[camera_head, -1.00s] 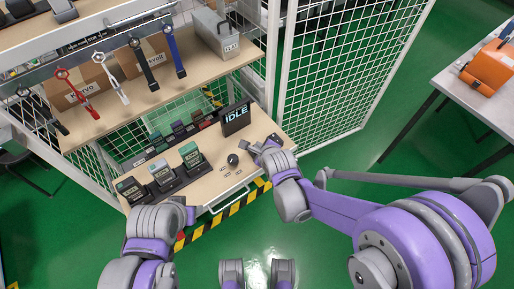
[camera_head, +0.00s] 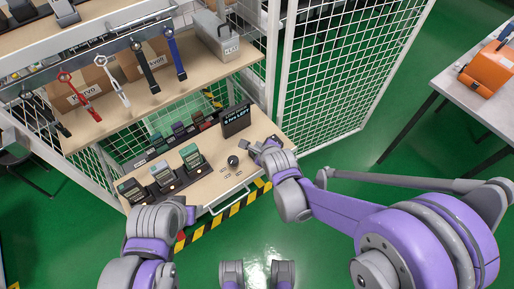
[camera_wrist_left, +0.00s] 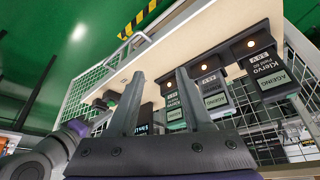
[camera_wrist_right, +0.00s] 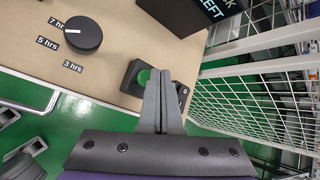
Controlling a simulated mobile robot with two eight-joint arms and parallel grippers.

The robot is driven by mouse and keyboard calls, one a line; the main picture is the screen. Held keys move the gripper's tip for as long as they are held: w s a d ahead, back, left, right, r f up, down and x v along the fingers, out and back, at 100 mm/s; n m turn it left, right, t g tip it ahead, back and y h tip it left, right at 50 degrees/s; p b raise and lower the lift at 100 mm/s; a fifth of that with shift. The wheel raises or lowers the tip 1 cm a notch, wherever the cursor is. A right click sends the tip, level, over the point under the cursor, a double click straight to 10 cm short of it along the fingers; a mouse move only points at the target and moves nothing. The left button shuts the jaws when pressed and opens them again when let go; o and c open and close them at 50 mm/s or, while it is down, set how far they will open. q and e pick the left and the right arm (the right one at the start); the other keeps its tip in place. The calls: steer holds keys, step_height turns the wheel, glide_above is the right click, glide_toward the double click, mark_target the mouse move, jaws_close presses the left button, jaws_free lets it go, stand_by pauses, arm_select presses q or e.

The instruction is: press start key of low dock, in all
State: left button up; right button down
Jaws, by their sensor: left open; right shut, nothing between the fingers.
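The low dock (camera_head: 168,186) is on the lower shelf, with several handheld testers (camera_head: 190,155) in its front row. In the left wrist view, testers (camera_wrist_left: 270,75) read "AGEING" under amber lights. A black key box (camera_wrist_right: 130,88) has a green key (camera_wrist_right: 143,77) and a second key marked 0 (camera_wrist_right: 183,92). My right gripper (camera_wrist_right: 160,75) is shut and empty; its fingertips overlap the green key's edge, but contact is unclear. The display (camera_head: 236,120) shows text ending in "LEFT".
A black dial (camera_wrist_right: 83,35) beside the key box has hour labels; its white mark points left. Several coloured straps (camera_head: 175,55) hang from the upper shelf. White mesh panels (camera_head: 340,70) stand at the right. An orange case (camera_head: 488,70) sits on a separate table.

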steer(key=shift+r, duration=0.25)
step_height(320, 180, up, 5)
steer(key=p, duration=0.3)
steer(key=shift+f+p, duration=0.1)
steer(key=shift+p, duration=0.3)
stand_by(0.6)
